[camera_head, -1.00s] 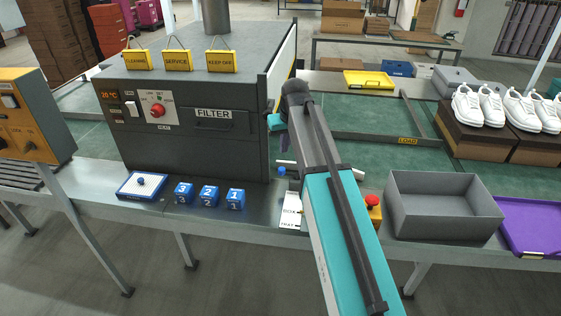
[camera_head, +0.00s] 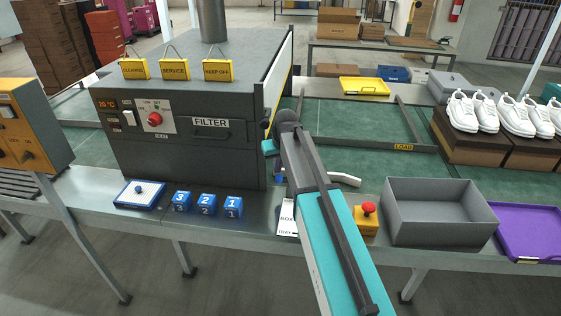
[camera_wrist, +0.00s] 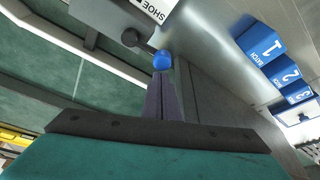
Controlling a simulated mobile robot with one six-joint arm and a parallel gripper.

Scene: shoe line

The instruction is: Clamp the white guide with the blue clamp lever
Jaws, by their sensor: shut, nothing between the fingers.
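The blue knob of the clamp lever (camera_wrist: 162,61) shows just beyond my fingertips in the wrist view. In the head view a bit of blue (camera_head: 279,178) shows beside my arm, mostly hidden. My gripper (camera_wrist: 160,84) is shut and empty, its narrow dark fingers pointing at the knob. I cannot tell whether they touch it. In the head view my arm hides the fingers. The white guide (camera_head: 346,180) shows only as a bent white end right of my arm; its middle is hidden behind the arm.
The dark filter machine (camera_head: 190,160) stands close to the left of my gripper. Blue numbered blocks (camera_head: 207,204) sit on the steel ledge in front of it. A yellow box with a red stop button (camera_head: 367,218) and a grey bin (camera_head: 440,225) stand to the right. A white sign (camera_head: 287,219) lies near my arm.

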